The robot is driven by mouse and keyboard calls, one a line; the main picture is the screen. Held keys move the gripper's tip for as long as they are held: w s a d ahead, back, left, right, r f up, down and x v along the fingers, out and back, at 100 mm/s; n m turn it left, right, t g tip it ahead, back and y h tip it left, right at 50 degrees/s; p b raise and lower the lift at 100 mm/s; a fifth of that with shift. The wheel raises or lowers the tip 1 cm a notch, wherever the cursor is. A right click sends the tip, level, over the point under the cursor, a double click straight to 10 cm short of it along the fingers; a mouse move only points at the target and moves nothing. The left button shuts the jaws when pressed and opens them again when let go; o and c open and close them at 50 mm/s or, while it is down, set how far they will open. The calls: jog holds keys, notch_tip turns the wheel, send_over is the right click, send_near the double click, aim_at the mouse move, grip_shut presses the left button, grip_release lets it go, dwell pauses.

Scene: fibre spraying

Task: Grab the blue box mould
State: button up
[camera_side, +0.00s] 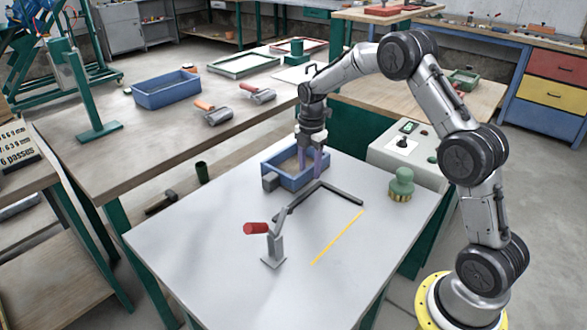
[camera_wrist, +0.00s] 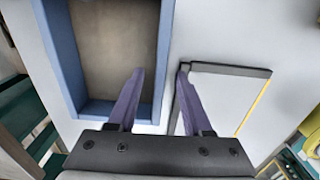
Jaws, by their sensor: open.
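The blue box mould (camera_side: 291,183) sits on the white table under my gripper (camera_side: 310,170). It is an open rectangular frame with a brownish inside. In the wrist view the blue box mould (camera_wrist: 57,55) fills the left half, its far end out of frame. My gripper (camera_wrist: 160,72) is open, with two purple fingers. The left finger lies over the inside of the mould and the right finger outside it, with the mould's right wall between them. Contact with the wall cannot be told. A second blue box (camera_side: 168,91) stands on the left bench.
A dark L-shaped bar (camera_side: 342,193) lies just in front of the mould. The table's front left is clear.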

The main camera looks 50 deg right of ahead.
grip_shut()
dwell(1.4)
jog(key=shift+w+r, duration=0.1)
jog(key=shift+r, duration=0.05)
